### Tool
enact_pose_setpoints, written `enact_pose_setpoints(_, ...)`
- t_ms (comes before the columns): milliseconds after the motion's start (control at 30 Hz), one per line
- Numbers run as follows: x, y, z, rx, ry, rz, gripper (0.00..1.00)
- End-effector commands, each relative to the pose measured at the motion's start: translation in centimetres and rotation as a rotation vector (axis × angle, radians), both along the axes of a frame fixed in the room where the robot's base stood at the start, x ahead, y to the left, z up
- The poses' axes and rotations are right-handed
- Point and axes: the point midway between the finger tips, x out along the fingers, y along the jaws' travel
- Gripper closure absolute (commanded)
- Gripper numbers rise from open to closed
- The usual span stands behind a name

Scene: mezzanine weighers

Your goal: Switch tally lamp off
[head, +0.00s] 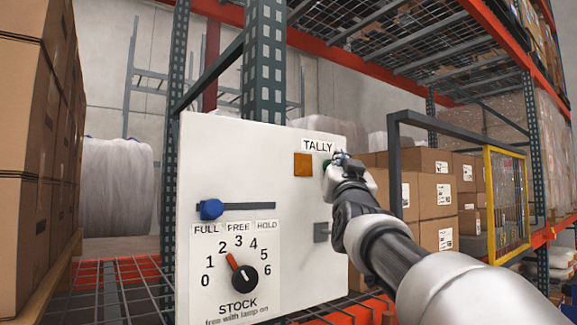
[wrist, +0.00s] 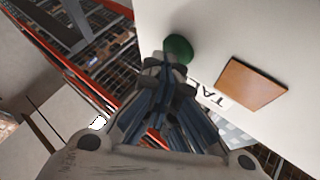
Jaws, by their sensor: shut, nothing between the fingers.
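A white panel (head: 270,180) carries the label TALLY (head: 318,146) at its upper right. Below the label is a square orange-brown lamp (head: 303,165); it looks dull, and I cannot tell surely whether it is lit. It also shows in the wrist view (wrist: 252,83). A round green button (wrist: 178,49) stands beside the lamp; in the head view my gripper mostly hides it. My gripper (head: 338,158) is shut and empty. In the wrist view its fingertips (wrist: 165,63) are right at the button's edge; I cannot tell whether they touch it.
The panel also holds a blue slider knob (head: 211,209) at the slot's left end, by FULL, and a STOCK dial (head: 244,278) pointing near 2. A small grey catch (head: 321,232) is at the right. Cartons (head: 435,190) and a yellow-framed mesh guard (head: 507,200) stand right of my arm.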

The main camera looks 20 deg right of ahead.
Motion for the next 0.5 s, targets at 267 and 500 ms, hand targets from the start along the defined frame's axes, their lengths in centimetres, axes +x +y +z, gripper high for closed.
enact_pose_setpoints(267,0.01,-0.01,-0.08,0.0,0.001,0.0,1.0)
enact_pose_setpoints(500,-0.57,-0.3,-0.34,-0.001,0.002,-0.002,1.0)
